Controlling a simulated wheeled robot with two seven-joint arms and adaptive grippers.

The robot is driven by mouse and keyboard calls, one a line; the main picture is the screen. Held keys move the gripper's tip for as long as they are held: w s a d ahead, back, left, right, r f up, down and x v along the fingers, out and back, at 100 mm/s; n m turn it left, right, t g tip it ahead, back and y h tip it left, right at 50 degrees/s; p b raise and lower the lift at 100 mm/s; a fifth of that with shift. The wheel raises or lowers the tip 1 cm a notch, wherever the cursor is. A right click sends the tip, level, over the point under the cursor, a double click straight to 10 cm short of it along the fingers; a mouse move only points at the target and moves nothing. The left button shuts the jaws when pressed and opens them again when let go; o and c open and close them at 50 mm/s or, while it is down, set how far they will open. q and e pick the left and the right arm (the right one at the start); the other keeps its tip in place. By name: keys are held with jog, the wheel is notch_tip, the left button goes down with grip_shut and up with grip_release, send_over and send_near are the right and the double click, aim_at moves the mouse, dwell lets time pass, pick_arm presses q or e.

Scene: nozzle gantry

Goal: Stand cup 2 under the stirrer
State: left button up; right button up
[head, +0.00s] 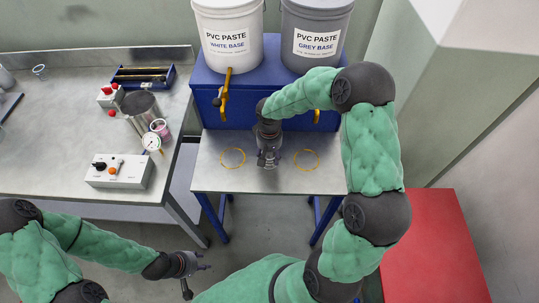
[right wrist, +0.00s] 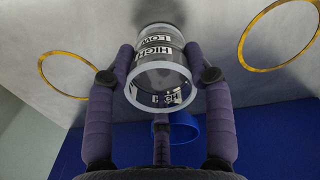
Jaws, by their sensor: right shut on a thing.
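My right gripper (head: 268,160) is over the metal table, between two yellow rings. No number shows on the cup. The gripper mostly hides it in the head view, and I cannot tell whether it touches the table. My left gripper (head: 197,272) is open and empty at the lower left, low in front of the bench. I cannot clearly make out the stirrer; a metal cylinder (head: 138,103) and a grey control box (head: 118,171) stand on the left bench.
The metal table (head: 215,180) carries a left ring (head: 233,157) and a right ring (head: 306,159). White (head: 231,35) and grey (head: 313,38) paste buckets stand on a blue cabinet behind it. A gauge (head: 151,142) stands on the bench. A red surface (head: 432,245) lies at the right.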

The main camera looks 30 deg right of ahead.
jog(key=shift+f, duration=0.15)
jog(key=o, duration=1.1)
jog(key=shift+c, duration=0.2)
